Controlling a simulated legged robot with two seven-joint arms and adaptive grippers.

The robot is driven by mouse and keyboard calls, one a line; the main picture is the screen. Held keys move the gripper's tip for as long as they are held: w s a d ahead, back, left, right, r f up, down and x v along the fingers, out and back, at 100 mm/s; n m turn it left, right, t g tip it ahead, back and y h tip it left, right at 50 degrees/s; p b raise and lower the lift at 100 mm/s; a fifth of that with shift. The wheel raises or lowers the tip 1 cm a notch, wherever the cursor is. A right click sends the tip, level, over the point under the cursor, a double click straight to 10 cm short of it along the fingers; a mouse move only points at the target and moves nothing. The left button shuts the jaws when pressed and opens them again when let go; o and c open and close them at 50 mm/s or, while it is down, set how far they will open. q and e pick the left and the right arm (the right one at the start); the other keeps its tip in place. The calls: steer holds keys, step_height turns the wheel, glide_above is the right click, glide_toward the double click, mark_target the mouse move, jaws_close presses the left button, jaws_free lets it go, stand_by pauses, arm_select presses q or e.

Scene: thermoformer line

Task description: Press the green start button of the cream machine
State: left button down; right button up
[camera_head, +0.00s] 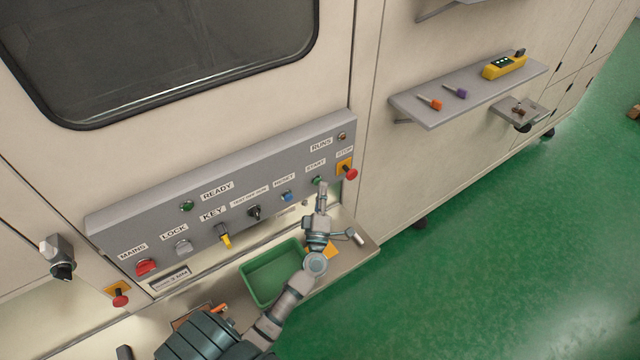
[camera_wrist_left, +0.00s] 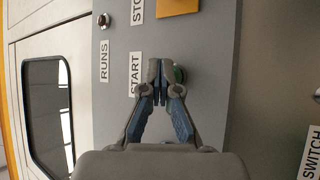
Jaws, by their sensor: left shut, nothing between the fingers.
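The cream machine (camera_head: 200,90) has a grey control panel (camera_head: 130,226) with labelled buttons. The green start button (camera_head: 317,180) is near the panel's right end, beside the START label (camera_head: 316,165). My left gripper (camera_head: 322,186) is shut and empty, its fingertips right at the start button. In the left wrist view the closed fingertips (camera_wrist_left: 160,66) are in front of the panel, and the green button (camera_wrist_left: 181,74) shows partly behind the right-hand finger. I cannot tell whether the tips touch it. My right gripper is not in view.
A red stop button (camera_head: 351,174) on a yellow plate is close to the right. A blue reset button (camera_head: 287,197) is to the left. A green bin (camera_head: 262,300) stands on the ledge below my arm. A shelf (camera_head: 430,117) with tools is at the upper right.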

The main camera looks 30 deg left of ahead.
arm_select(q)
steer(key=shift+d, duration=0.15)
steer(key=shift+s+d, duration=0.35)
steer(key=shift+d, duration=0.35)
steer(key=d, duration=0.1)
steer(key=s+d+p, duration=0.1)
steer(key=d, duration=0.1)
steer(key=s+d, duration=0.1)
steer(key=shift+d, duration=0.35)
stand_by(0.6)
